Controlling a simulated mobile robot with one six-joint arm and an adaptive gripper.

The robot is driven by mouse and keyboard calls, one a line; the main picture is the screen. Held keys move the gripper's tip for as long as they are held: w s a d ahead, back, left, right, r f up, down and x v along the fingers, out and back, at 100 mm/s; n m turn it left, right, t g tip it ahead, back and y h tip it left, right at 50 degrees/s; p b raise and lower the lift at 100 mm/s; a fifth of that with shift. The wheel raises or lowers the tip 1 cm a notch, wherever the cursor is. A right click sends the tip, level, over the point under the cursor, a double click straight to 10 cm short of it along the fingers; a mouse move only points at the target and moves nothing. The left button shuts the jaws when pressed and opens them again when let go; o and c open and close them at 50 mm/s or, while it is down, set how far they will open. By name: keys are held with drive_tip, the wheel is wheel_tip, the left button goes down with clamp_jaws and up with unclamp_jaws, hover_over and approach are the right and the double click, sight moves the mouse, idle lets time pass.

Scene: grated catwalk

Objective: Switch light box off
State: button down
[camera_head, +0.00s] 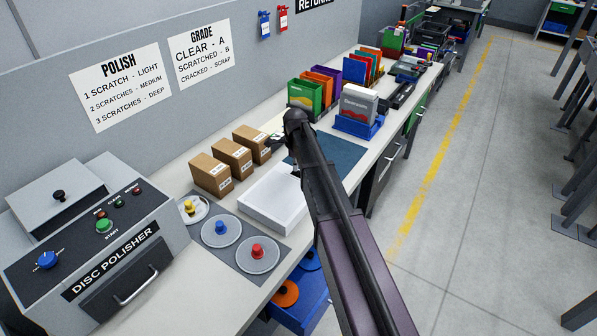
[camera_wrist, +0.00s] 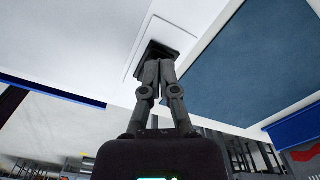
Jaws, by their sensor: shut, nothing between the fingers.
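The light box (camera_head: 272,200) is a flat white box on the bench, between the cardboard boxes and my arm. I cannot tell whether it is lit. My gripper (camera_wrist: 160,62) is shut and empty, with its fingertips together. In the wrist view the tips are over or against a small black switch-like piece (camera_wrist: 172,50) set in a white plate (camera_wrist: 140,46). The fingers hide part of this piece, so its position and any contact are unclear. In the head view my wrist and arm cover the area just behind the light box.
A dark blue mat (camera_head: 345,152) lies right of the light box; it also shows in the wrist view (camera_wrist: 250,60). Cardboard boxes (camera_head: 232,158) stand along the wall. A blue holder (camera_head: 358,126) stands behind.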

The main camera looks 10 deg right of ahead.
drive_tip(key=shift+r+p, duration=3)
drive_tip(key=shift+r, duration=0.15)
drive_tip(key=shift+s, duration=0.1)
drive_tip(key=s+d+n, duration=0.2)
drive_tip(key=s+n, duration=1.9)
drive_tip(key=s, duration=0.5)
drive_tip(key=shift+s, duration=0.35)
drive_tip(key=shift+d, duration=0.1)
